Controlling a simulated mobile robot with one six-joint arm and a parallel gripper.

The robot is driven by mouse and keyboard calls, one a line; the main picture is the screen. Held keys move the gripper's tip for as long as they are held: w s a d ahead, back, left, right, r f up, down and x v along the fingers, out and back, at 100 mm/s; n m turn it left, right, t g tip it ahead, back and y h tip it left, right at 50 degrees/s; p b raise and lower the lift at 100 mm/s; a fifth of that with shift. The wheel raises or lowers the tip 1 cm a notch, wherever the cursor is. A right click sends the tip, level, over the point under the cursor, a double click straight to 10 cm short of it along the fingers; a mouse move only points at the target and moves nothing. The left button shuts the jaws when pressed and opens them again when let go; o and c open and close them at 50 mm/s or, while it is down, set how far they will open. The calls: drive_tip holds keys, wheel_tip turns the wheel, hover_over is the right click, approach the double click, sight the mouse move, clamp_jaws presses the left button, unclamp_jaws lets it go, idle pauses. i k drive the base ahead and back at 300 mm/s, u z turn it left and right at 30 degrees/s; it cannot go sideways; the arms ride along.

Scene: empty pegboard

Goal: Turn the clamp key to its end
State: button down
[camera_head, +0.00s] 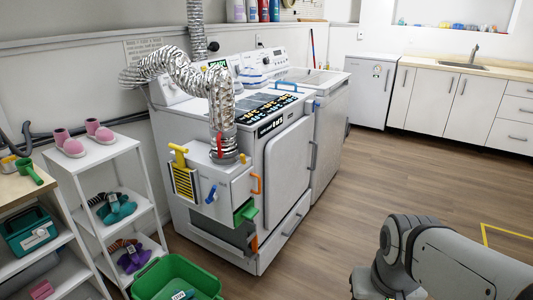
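A silver flexible duct (222,95) comes down onto a white box (228,185) on the front left of a white washer-like machine (285,165). A small upright red piece (219,143) stands at the duct's lower end, beside a reddish band around it; it looks like the clamp key, but it is too small to tell its turn angle. The box also bears a yellow T-shaped handle (179,153), a blue knob (211,194), an orange handle (256,184) and a green piece (246,212). My gripper is not in view; only grey arm links show at the lower right.
A green bin (177,272) stands on the floor before the machine. A white shelf (95,165) with pink, teal and purple items is at the left. Open wooden floor (370,170) lies between the machine and my arm. Cabinets (455,100) line the back right.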

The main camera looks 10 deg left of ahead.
sight(242, 158)
drive_tip(key=u, duration=0.05)
drive_tip(key=i, duration=0.95)
drive_tip(key=z, duration=0.05)
